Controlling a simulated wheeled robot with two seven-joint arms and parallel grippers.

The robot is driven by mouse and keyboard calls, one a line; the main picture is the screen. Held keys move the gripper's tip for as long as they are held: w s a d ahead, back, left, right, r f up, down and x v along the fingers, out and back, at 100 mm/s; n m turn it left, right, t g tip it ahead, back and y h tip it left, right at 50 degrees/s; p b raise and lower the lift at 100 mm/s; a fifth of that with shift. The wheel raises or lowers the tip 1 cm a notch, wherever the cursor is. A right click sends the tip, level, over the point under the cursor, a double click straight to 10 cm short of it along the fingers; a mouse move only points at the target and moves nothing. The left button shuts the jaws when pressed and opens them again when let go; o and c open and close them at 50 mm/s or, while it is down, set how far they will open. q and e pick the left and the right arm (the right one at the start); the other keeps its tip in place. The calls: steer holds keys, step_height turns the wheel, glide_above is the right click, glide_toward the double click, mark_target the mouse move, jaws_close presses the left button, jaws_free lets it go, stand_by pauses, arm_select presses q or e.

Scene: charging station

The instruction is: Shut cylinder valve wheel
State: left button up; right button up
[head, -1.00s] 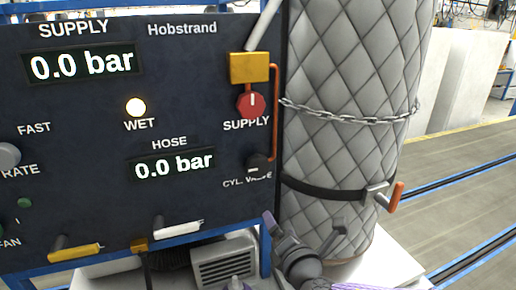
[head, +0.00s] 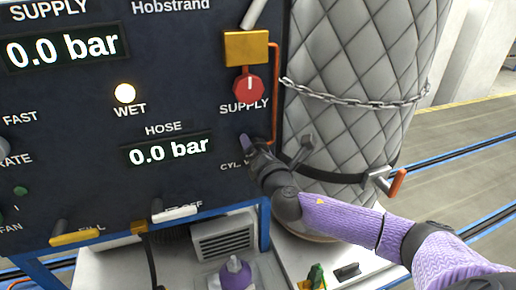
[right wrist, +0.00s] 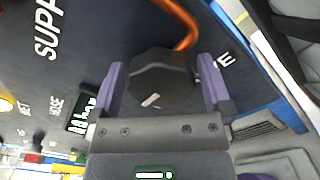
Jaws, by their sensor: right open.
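The cylinder valve wheel is a black faceted knob (right wrist: 160,82) with a short white mark, seen in the right wrist view. An orange pipe (right wrist: 183,22) runs up beside it. My right gripper (head: 250,148) is at the panel's lower right, over the CYL. VALVE spot, and hides the knob in the head view. In the right wrist view the purple fingers of my right gripper (right wrist: 160,68) are open, one on each side of the knob. I cannot tell whether they touch it. My left gripper is not in view.
The dark panel (head: 60,145) carries a red SUPPLY knob (head: 249,88) just above my gripper and a lit WET lamp (head: 125,93). The HOSE display (head: 168,148) reads 0.0 bar. A quilted tank (head: 350,60) with a chain (head: 350,101) stands close to the right.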

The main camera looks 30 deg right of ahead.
steer(key=shift+c, duration=0.5)
steer(key=c, duration=0.9)
steer(key=shift+f, duration=0.1)
